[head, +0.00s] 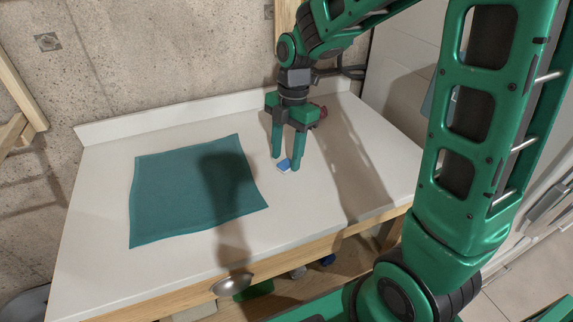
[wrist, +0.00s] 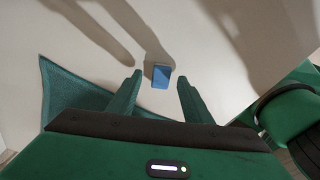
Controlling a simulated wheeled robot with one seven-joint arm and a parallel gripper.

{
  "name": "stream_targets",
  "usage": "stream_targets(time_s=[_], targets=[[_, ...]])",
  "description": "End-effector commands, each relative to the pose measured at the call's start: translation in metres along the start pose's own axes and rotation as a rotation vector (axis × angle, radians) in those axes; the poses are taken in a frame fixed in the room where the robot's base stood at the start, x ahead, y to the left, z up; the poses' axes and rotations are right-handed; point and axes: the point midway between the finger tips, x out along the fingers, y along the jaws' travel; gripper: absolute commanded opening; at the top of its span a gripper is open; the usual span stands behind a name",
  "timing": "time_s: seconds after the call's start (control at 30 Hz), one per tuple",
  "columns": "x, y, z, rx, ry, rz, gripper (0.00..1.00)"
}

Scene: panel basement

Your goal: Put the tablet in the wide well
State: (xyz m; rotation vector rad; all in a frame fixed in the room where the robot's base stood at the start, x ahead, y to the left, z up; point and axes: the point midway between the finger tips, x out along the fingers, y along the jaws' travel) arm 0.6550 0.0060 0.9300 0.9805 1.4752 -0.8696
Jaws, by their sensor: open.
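The tablet, a small blue block with a white side (head: 284,166), lies on the white counter. In the wrist view the blue tablet (wrist: 160,76) sits just ahead of the fingertips and between their lines. My gripper (head: 286,161) is open and points down at the tablet, with a finger on either side. The two fingers also show in the wrist view (wrist: 159,80), apart from the tablet, with nothing held. I cannot make out a wide well in either view.
A teal cloth (head: 170,190) lies flat on the counter, left of my gripper. A dark red object (head: 321,112) stands behind the gripper, partly hidden. Below the front edge are a metal cup-shaped piece (head: 231,284), a green item (head: 255,290) and a blue item (head: 328,260). The counter's right part is clear.

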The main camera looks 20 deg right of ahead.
Motion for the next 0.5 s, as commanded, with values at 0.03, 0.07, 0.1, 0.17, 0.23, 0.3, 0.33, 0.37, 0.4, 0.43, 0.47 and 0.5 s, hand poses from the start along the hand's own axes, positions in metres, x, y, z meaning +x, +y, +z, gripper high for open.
stream_targets(time_s=[0.03,0.07,0.1,0.17,0.23,0.3,0.33,0.37,0.4,0.43,0.47,0.5], targets=[[0.0055,-0.0006,-0.0001,0.0,0.0,-0.002,0.45],[0.0079,-0.0008,-0.0001,0.001,0.0,-0.002,0.45],[0.0102,-0.0007,0.0,0.001,0.0,-0.002,0.45],[0.0121,-0.0004,0.0002,0.001,0.0,0.0,0.45],[0.0125,-0.0003,0.0003,0.001,-0.001,0.0,0.45],[0.0122,-0.0003,0.0003,0.001,-0.001,0.001,0.45],[0.0122,-0.0003,0.0003,0.001,-0.001,0.0,0.45],[0.0121,-0.0003,0.0003,0.001,-0.001,0.0,0.45],[0.012,-0.0003,0.0004,0.001,-0.001,0.0,0.38],[0.012,-0.0003,0.0004,0.001,-0.001,0.001,0.31],[0.012,-0.0003,0.0004,0.001,-0.001,0.0,0.24],[0.0119,-0.0003,0.0004,0.001,-0.001,0.0,0.14]])
